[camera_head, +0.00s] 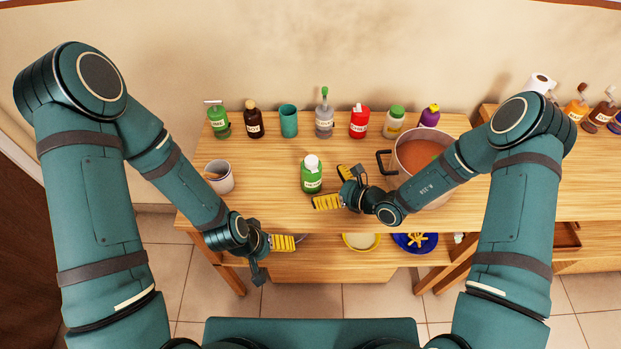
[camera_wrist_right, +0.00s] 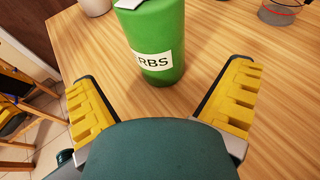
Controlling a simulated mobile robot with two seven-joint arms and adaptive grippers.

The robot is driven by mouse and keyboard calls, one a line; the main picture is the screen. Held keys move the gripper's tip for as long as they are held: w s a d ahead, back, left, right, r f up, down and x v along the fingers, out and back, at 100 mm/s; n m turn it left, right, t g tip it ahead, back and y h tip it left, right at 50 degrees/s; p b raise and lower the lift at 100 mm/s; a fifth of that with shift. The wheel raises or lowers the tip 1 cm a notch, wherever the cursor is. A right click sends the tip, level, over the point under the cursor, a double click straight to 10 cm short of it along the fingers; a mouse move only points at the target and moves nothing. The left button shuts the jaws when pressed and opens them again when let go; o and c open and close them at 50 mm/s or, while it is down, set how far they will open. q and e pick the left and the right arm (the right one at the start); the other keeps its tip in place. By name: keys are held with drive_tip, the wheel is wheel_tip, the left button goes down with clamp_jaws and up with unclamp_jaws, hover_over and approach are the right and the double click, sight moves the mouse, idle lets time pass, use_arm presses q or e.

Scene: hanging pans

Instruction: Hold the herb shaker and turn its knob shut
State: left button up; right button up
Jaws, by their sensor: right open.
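The herb shaker (camera_head: 311,178) is a green bottle with a white top, upright near the front of the table. In the right wrist view the green shaker (camera_wrist_right: 158,40) shows a white label reading "RBS", and its top is cut off by the frame. My right gripper (camera_head: 331,187) is open just right of the shaker, its yellow fingers pointing towards it. The shaker stands ahead, between the lines of the two fingers, and nothing is held. My left gripper (camera_head: 284,243) is at the table's front edge, lower left of the shaker; its opening is unclear.
A row of bottles and a teal cup (camera_head: 289,121) stands along the back. A white cup (camera_head: 219,177) is at the left, and a large pot (camera_head: 408,136) of orange-brown content is at the right, partly behind my right arm. A shelf below holds bowls.

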sight(320, 183)
drive_tip(key=shift+b+x, duration=0.65)
drive_tip(key=shift+x, duration=1.45)
drive_tip(key=c, duration=1.4)
